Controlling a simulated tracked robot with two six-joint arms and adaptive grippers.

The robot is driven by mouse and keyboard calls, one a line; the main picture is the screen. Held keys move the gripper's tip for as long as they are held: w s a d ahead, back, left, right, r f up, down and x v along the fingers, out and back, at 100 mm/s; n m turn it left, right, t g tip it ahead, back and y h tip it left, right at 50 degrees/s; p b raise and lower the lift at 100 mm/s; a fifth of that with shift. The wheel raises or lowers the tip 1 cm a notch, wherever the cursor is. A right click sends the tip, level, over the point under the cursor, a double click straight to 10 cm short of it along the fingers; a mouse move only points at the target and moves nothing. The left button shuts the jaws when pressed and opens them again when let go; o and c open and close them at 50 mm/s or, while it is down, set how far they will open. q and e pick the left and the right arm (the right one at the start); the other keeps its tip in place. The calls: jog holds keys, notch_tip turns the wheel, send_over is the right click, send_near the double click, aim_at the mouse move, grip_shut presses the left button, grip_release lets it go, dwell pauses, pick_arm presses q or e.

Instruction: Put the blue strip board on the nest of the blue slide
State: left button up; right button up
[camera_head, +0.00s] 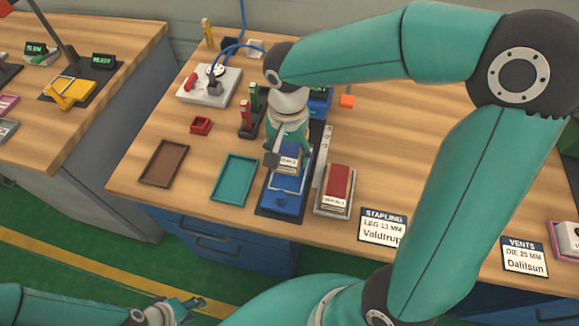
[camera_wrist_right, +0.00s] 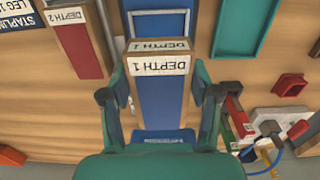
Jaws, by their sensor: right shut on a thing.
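My right gripper (camera_head: 287,152) is shut on the blue strip board (camera_head: 291,154), which has a white DEPTH 1 label on its near end. In the right wrist view the blue strip board (camera_wrist_right: 160,103) lies lengthwise between the two fingers. The blue slide (camera_head: 283,203) lies below it on the bench, with a pale wire frame at its near part. The board is over the slide's far part; I cannot tell whether it touches, and the nest is largely hidden. My left gripper (camera_head: 187,306) is low at the left, away from the bench; its opening is unclear.
A red strip board (camera_head: 338,180) marked DEPTH 2 lies right of the slide. A teal tray (camera_head: 217,193) and a brown tray (camera_head: 146,177) lie left. A rack with red and green items (camera_head: 250,118) stands behind.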

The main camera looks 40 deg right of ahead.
aim_at(288, 177)
jog(key=shift+f, duration=3.1)
jog(key=shift+f+b, duration=0.15)
jog(key=shift+b, duration=0.15)
jog(key=o, duration=1.2)
jog(key=shift+r, duration=0.25)
notch_tip(288, 177, up, 12)
jog(key=shift+f+p, duration=0.1)
jog(key=shift+p, duration=0.45)
